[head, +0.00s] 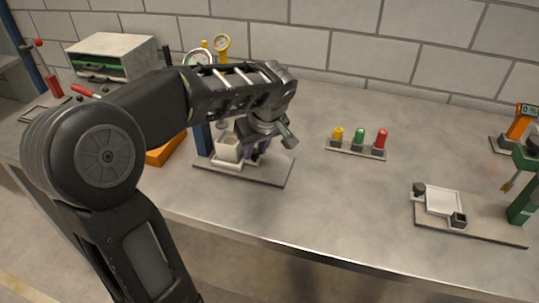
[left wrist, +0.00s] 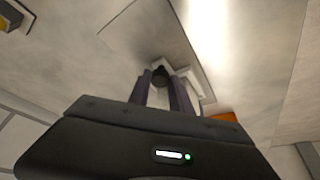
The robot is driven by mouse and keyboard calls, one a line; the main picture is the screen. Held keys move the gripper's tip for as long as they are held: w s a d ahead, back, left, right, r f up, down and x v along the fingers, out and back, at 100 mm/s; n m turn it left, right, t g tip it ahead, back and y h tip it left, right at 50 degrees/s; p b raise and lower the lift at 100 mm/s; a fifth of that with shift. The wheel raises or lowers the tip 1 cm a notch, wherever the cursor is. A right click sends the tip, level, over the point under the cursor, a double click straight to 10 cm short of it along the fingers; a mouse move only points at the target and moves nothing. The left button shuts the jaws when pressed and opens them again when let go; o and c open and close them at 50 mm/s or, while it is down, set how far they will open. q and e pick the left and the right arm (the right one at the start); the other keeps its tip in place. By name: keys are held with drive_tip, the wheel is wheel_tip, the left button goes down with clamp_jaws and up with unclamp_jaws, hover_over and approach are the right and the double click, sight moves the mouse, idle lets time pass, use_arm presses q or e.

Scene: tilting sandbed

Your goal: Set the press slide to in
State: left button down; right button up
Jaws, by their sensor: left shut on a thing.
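The press slide (head: 228,151) is a pale block on a grey base plate (head: 275,172), beside a blue post (head: 203,138). In the left wrist view, a dark round knob (left wrist: 160,74) sits at the edge of the pale slide (left wrist: 187,76). My left gripper (head: 260,152) reaches down over the plate, right of the slide. Its purple fingers (left wrist: 161,88) are shut on the knob. My wrist and hand hide the knob in the head view. My right gripper is not in view.
A plate with yellow, green and red buttons (head: 358,145) lies right of my gripper. A green fixture with a white tray (head: 444,203) stands at the right. The table's middle front is clear.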

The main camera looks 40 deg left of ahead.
use_arm(q)
drive_tip(key=shift+s+a, duration=0.2)
drive_tip(key=shift+a, duration=0.35)
drive_tip(key=shift+s+a, duration=0.15)
drive_tip(key=shift+a, duration=0.4)
drive_tip(key=shift+r, duration=0.1)
drive_tip(key=c, duration=1.5)
unclamp_jaws()
drive_tip(key=shift+o, duration=0.2)
drive_tip(key=shift+s, duration=0.1)
drive_tip(key=shift+d+r, duration=0.1)
drive_tip(key=v, duration=0.7)
drive_tip(key=shift+r, duration=0.2)
